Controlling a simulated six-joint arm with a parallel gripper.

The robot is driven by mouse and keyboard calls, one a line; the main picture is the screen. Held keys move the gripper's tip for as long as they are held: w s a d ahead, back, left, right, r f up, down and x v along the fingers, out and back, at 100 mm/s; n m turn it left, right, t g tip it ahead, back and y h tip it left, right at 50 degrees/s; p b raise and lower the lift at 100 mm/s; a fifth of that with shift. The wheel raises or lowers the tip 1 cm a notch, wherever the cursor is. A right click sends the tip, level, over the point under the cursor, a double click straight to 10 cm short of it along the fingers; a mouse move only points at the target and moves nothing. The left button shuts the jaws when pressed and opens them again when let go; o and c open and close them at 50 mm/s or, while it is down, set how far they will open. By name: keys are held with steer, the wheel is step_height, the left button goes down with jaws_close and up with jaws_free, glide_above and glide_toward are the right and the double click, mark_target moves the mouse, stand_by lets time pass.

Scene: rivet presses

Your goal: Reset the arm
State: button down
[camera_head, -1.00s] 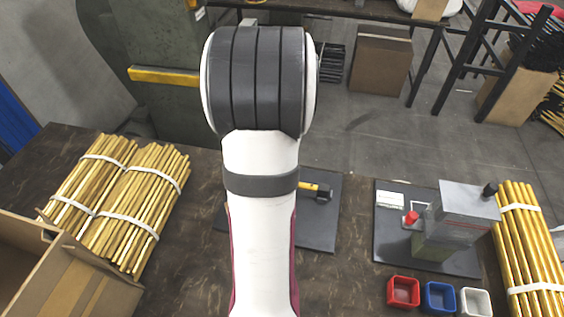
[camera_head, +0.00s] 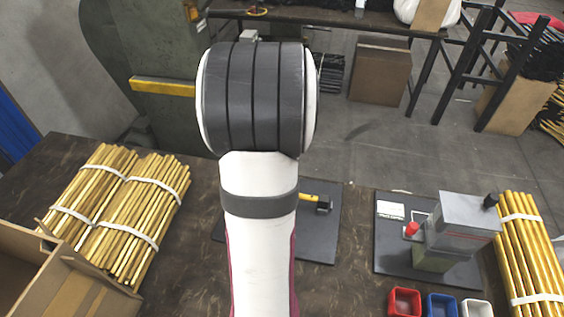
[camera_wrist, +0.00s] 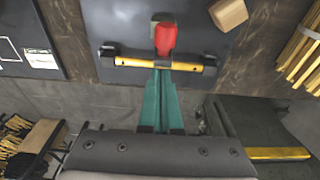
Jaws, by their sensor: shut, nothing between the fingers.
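My arm (camera_head: 258,190) stands in the middle of the head view and hides my gripper there. In the wrist view my gripper (camera_wrist: 163,76) shows as two teal fingers, close together with nothing between them.
A grey press (camera_head: 462,222) stands on another dark mat at right, with red (camera_head: 404,302), blue (camera_head: 441,304) and white (camera_head: 477,307) bins in front. Bundles of golden rods (camera_head: 130,215) and a cardboard box (camera_head: 85,290) are at left.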

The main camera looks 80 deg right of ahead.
step_height(320, 180, up, 10)
steer(key=w+a+r+n+t, duration=0.25)
steer(key=w+a+n, duration=0.25)
steer(key=w+a, duration=0.4)
steer(key=w+a+r+n+t, duration=0.1)
steer(key=w+a+r+n, duration=0.25)
steer(key=w+a, duration=0.6)
steer(key=a+n, duration=0.4)
steer(key=a, duration=0.4)
steer(key=s+a+f+g+y, duration=0.1)
steer(key=s+a+f+g, duration=0.1)
steer(key=s+a+f, duration=0.2)
steer(key=s+a+f+g+y, duration=0.1)
steer(key=s+a+f, duration=0.3)
steer(key=s+a, duration=0.4)
steer(key=shift+s+a+f+g+y, duration=0.25)
steer(key=shift+a+g+y, duration=0.1)
steer(key=shift+a+y, duration=0.6)
